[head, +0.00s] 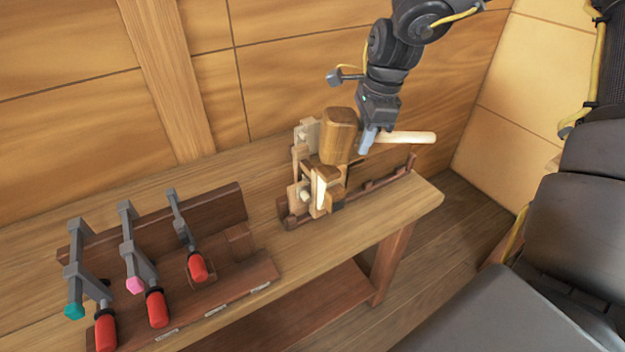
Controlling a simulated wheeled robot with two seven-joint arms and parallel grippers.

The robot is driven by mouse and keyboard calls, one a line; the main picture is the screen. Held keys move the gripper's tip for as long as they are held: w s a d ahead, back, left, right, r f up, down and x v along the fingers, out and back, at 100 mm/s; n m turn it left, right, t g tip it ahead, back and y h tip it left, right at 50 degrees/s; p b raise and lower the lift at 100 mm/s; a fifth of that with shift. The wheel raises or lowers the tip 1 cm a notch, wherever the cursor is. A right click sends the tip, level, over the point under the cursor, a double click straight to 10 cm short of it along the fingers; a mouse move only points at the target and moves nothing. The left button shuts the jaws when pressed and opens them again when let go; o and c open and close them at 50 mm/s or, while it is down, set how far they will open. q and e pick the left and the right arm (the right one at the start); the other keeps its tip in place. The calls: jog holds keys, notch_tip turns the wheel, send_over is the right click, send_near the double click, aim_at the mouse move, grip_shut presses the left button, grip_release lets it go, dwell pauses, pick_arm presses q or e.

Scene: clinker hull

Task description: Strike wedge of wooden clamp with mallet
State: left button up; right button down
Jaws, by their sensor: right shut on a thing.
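The mallet has a brown wooden head (340,136) and a pale handle (408,138) that points right. My right gripper (368,140) is shut on the mallet's handle, close to the head. The mallet head is just above or against the top of the wooden clamp (301,192); I cannot tell whether they touch. The clamp stands on the bench, with pale wooden jaws and light round nuts. A pale slanted piece at its front (321,192) may be the wedge, but this is unclear. The mallet head hides part of the clamp. My left gripper is not in view.
The clamp stands at a dark wooden rack (385,184) on the bench (418,204). Left on the bench, a brown holder (232,282) carries three grey metal clamps with red handles (157,308). A panelled wooden wall (290,70) rises close behind.

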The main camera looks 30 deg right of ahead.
notch_tip(320, 180, up, 5)
jog(key=shift+w+d, duration=0.1)
jog(key=shift+w, duration=0.05)
jog(key=shift+s+a, duration=0.3)
jog(key=shift+s, duration=0.15)
jog(key=shift+s+a+r, duration=0.15)
jog(key=shift+a+r, duration=0.05)
jog(key=shift+w+d+f, duration=0.1)
jog(key=shift+w+f, duration=0.05)
jog(key=shift+w, duration=0.1)
jog(key=shift+w+d+f, duration=0.1)
jog(key=shift+w+d, duration=0.05)
jog(key=shift+w+d+n+p, duration=0.1)
jog(key=shift+w+n+p, duration=0.15)
jog(key=shift+p, duration=0.4)
jog(key=shift+w+a+f+n+g+p, duration=0.2)
jog(key=shift+w+n+g+p, duration=0.2)
jog(key=shift+p, duration=0.5)
jog(key=shift+w+f+n, duration=0.15)
jog(key=shift+n, duration=0.1)
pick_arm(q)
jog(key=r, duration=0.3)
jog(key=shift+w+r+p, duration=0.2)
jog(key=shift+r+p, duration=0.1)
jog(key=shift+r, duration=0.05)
pick_arm(e)
jog(key=shift+d+f, duration=0.25)
jog(key=shift+a, duration=0.1)
